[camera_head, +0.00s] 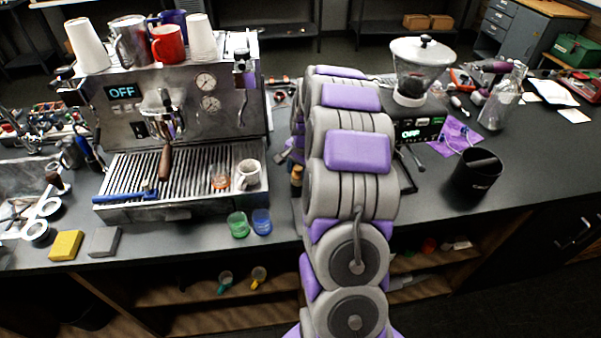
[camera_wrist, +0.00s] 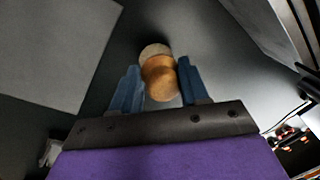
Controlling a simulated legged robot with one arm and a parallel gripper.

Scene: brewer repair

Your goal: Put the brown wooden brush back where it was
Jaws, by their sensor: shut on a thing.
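The brown wooden brush (camera_wrist: 161,80) is between the blue fingers of my gripper (camera_wrist: 158,84) in the wrist view. The fingers are shut on it, one on each side. Its rounded brown top faces the wrist camera, and a paler part (camera_wrist: 154,50) shows beyond it. In the head view my arm hides most of the gripper. A small brown piece, seemingly the brush (camera_head: 296,174), shows at the left edge of the arm, between the espresso machine (camera_head: 185,110) and the grinder (camera_head: 417,80). I cannot tell whether the brush touches the dark counter (camera_head: 285,208).
A green glass (camera_head: 238,225) and a blue glass (camera_head: 262,222) stand at the counter's front edge, left of my arm. A white cup (camera_head: 248,174) is on the drip tray. A black knock bin (camera_head: 475,180) stands to the right. Some counter right of my arm is clear.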

